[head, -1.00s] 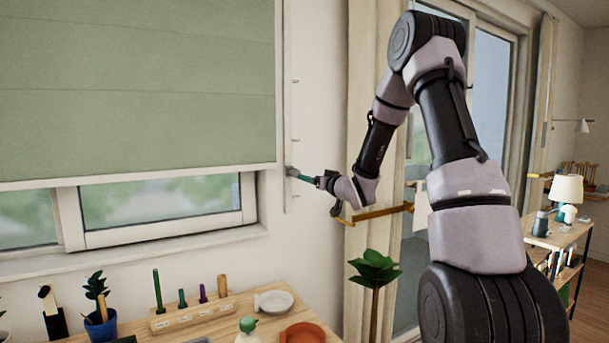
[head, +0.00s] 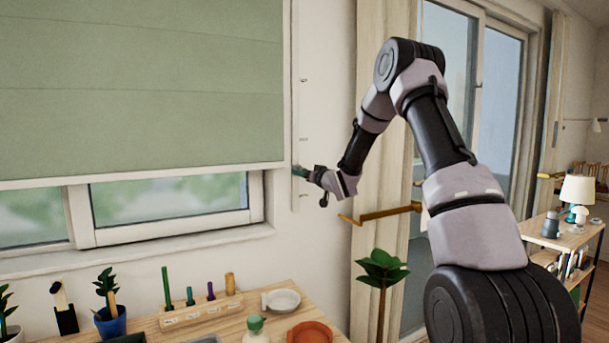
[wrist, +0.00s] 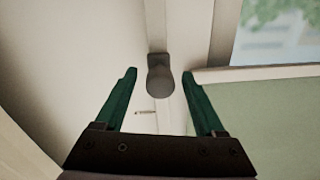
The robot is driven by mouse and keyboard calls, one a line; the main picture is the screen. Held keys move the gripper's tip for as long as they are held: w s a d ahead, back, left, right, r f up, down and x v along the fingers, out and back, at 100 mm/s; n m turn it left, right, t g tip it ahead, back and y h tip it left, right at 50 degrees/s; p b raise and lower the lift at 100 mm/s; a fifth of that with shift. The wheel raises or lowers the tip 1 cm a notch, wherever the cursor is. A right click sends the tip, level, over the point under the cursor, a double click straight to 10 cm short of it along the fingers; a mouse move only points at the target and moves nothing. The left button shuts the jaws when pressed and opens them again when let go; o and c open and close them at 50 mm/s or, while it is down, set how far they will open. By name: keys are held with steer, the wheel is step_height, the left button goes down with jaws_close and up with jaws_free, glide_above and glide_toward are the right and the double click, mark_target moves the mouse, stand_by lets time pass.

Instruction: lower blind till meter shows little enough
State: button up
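The green blind (head: 150,90) covers most of the window, with its pale bottom bar above a strip of uncovered glass (head: 165,203). To its right, a pale vertical rail (head: 301,110) with tick marks runs down the wall. In the wrist view, a dark grey knob (wrist: 159,78) stands out from the rail. My gripper (wrist: 159,75) is open, its green fingers on either side of the knob with gaps. In the head view, my gripper (head: 298,171) is at the rail, level with the blind's bottom bar, and the knob is mostly hidden. I cannot make out a meter.
Below the window, a wooden table (head: 255,303) holds a peg block (head: 200,311), a white dish (head: 283,300), an orange dish (head: 310,333) and a blue plant pot (head: 110,322). A curtain (head: 372,120) and brass tieback (head: 378,214) are right of the rail.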

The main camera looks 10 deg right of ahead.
jaws_close()
steer(key=shift+f, duration=0.1)
stand_by(1.2)
